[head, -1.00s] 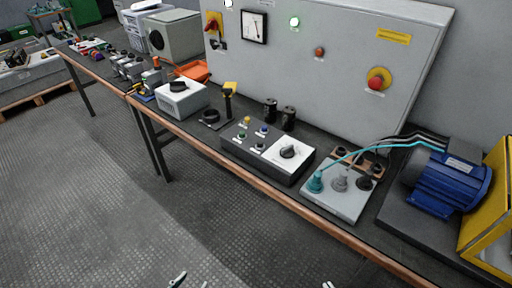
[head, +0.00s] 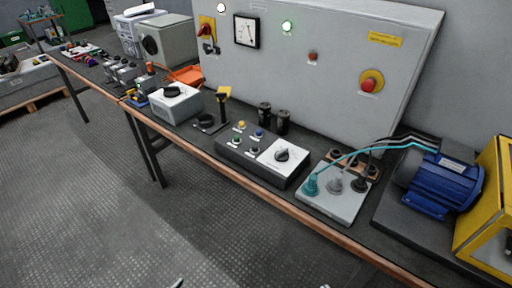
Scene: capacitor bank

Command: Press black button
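The black button (head: 254,150) is a small dark button on the top of a dark control box (head: 228,153) on the bench. Beside it are a green button (head: 236,140), a blue button (head: 259,132) and a yellow button (head: 241,125). A black rotary knob (head: 282,154) sits on a white plate to its right. Only a fingertip of my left gripper (head: 177,283) shows at the bottom edge. A tiny bit of my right gripper (head: 325,286) shows there too. Both are well below the bench edge in the picture, apart from the box. Their opening is hidden.
A grey plate with cable plugs (head: 337,204) and a blue motor (head: 446,185) stand right of the box. A black-and-yellow joystick (head: 222,105) and two black cylinders (head: 274,119) are close by. A grey panel (head: 330,85) rises behind. The floor in front is clear.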

